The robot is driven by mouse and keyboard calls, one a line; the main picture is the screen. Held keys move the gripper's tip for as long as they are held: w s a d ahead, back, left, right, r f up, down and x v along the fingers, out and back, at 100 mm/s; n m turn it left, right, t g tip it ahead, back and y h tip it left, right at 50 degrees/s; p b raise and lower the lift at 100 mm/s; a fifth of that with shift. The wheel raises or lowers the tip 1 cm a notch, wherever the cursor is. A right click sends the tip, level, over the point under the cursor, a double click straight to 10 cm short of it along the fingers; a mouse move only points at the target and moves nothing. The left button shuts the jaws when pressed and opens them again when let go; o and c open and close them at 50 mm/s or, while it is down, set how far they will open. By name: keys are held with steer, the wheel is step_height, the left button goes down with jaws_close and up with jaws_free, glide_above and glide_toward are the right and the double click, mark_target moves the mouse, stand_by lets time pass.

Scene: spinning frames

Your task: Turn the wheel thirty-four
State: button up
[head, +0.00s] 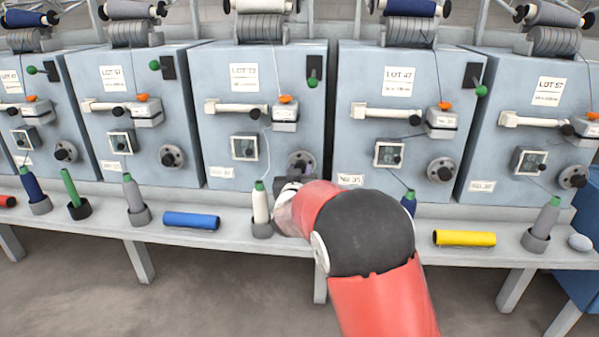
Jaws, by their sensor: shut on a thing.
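The third machine (215,130) from the left has a round grey hand wheel (301,160) low on its front, at the right. This machine's small number plate (221,172) is too blurred to read. The machine to its right bears a plate (349,179) that seems to read NO.35. My gripper (289,182) is at the lower edge of the third machine's wheel, shut on it. My red and black arm hides much of the gripper, and the exact finger contact does not show.
A white bobbin (261,206) on a grey holder stands just left of my gripper. A blue tube (191,220) and a yellow tube (464,238) lie on the ledge. A dark blue bobbin (409,202) is partly behind my arm. Other machines with similar wheels stand either side.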

steer(key=o, duration=1)
steer(key=shift+c, duration=0.2)
steer(key=s, duration=0.7)
steer(key=shift+s+a+b, duration=0.15)
steer(key=shift+s+b, duration=0.25)
steer(key=s+d+r+g+y, duration=0.4)
steer(key=s+d+r+g, duration=0.1)
steer(key=s+d, duration=0.5)
steer(key=s+d+f+g+h, duration=0.1)
steer(key=s+d+f+g, duration=0.1)
steer(key=s, duration=0.7)
steer(key=s+d+f+g+h, duration=0.1)
steer(key=s+d+f+g, duration=0.1)
steer(key=s+d, duration=0.3)
steer(key=s+d+f+m+g+h, duration=0.1)
steer(key=s+d+f+g, duration=0.1)
steer(key=s, duration=1.1)
steer(key=shift+s+d+f+g, duration=0.3)
steer(key=shift+d+g, duration=0.4)
steer(key=shift+d, duration=0.5)
